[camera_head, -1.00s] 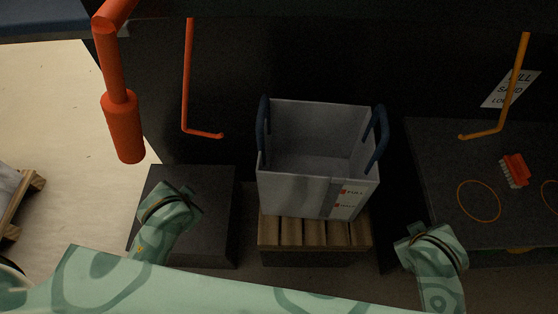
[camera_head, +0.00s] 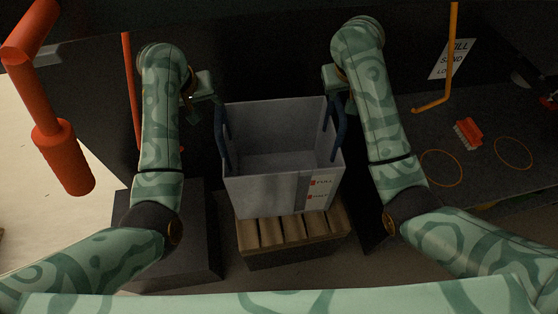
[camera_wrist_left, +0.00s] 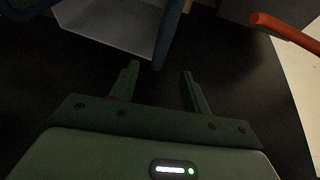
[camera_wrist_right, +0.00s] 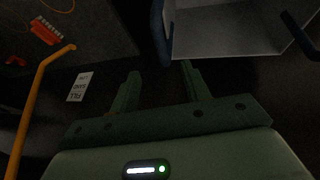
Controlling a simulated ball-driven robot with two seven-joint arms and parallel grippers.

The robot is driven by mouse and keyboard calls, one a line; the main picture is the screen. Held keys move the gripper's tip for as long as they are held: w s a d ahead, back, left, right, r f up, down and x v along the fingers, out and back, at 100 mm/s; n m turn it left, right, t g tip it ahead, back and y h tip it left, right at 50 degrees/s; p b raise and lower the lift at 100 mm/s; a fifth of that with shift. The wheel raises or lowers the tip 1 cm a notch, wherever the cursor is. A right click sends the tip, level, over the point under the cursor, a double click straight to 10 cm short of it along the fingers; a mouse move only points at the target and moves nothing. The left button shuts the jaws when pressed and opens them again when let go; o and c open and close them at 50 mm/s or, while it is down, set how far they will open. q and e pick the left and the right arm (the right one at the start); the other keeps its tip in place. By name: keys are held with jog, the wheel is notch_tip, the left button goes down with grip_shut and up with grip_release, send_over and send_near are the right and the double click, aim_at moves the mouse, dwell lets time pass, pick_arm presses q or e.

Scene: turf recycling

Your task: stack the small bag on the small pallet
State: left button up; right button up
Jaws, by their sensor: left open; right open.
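The small bag (camera_head: 262,192) is a grey open-topped box shape with two dark blue handles and a red-marked label. It stands upright behind and over the slatted wooden pallet (camera_head: 292,229); its base contact is hard to see. My left gripper (camera_head: 195,112) is open, left of the bag near its left handle. My right gripper (camera_head: 345,105) is open, just beyond the right handle. The bag shows ahead in the left wrist view (camera_wrist_left: 108,25) and right wrist view (camera_wrist_right: 225,30). In both wrist views the jaws are empty, with a handle close to the fingertips.
An orange-red post (camera_head: 62,160) hangs at the left, and a thin orange hook (camera_head: 452,60) at the right. A dark block (camera_head: 185,255) stands left of the pallet. A dark bench (camera_head: 480,180) with a red brush (camera_head: 467,133) lies to the right.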

aim_at(221, 116)
pick_arm(q)
jog(key=shift+w+f, duration=0.1)
pick_arm(e)
jog(key=shift+w+f, duration=0.1)
pick_arm(q)
jog(key=x, duration=1.2)
pick_arm(e)
jog(key=x, duration=1.6)
jog(key=shift+w+f, duration=0.1)
pick_arm(q)
grip_shut()
pick_arm(e)
grip_shut()
